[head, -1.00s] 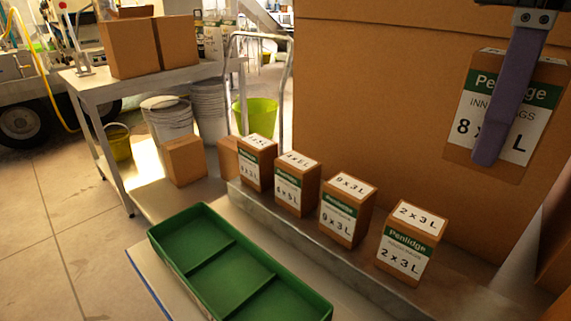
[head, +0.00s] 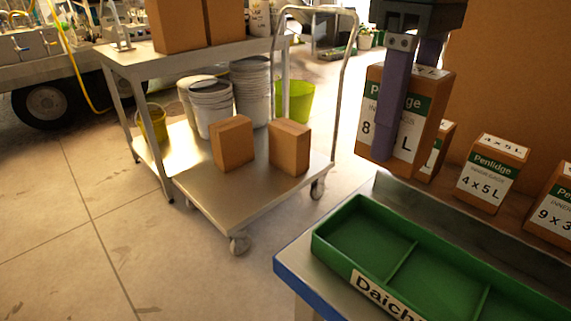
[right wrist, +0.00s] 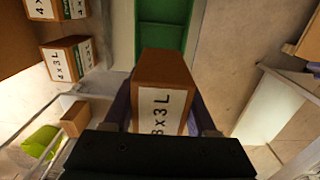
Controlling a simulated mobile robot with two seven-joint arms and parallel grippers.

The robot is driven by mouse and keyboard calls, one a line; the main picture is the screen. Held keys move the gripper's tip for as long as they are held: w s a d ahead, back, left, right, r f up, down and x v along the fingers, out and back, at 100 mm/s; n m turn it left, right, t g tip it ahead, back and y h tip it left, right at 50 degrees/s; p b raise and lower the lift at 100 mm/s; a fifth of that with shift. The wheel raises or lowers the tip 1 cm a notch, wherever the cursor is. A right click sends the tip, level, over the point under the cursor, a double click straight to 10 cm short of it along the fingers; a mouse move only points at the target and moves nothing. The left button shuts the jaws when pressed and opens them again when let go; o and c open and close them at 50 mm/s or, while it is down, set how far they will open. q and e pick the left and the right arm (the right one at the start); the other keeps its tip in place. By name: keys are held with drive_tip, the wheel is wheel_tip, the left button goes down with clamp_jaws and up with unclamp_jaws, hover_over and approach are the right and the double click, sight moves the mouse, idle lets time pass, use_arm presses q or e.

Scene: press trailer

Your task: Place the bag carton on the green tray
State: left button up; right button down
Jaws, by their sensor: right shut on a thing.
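My right gripper (head: 405,120) is shut on a brown bag carton (head: 416,125), with one purple finger across its front. Its label has a green Penlidge band. The carton is held upright in the air behind the left part of the green tray (head: 345,258) in the head view. The tray's visible compartments are empty. It also shows beyond the carton in the right wrist view (right wrist: 160,12). My left gripper is not in view.
Penlidge cartons, including a 4 x 5 L one (head: 488,180) and a 9 x 3 one (head: 555,215), stand on a raised ledge (head: 455,205) behind the tray. A trolley (head: 235,195) with two plain boxes stands left. Floor (head: 120,240) is clear at lower left.

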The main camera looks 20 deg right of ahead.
wheel_tip(320, 180, down, 9)
drive_tip(key=shift+f+b, duration=0.1)
drive_tip(key=shift+b, duration=0.55)
wheel_tip(320, 180, down, 5)
drive_tip(key=shift+r+b, duration=0.1)
drive_tip(key=shift+b, duration=0.4)
drive_tip(key=shift+f, duration=0.3)
drive_tip(key=shift+c, duration=1)
unclamp_jaws()
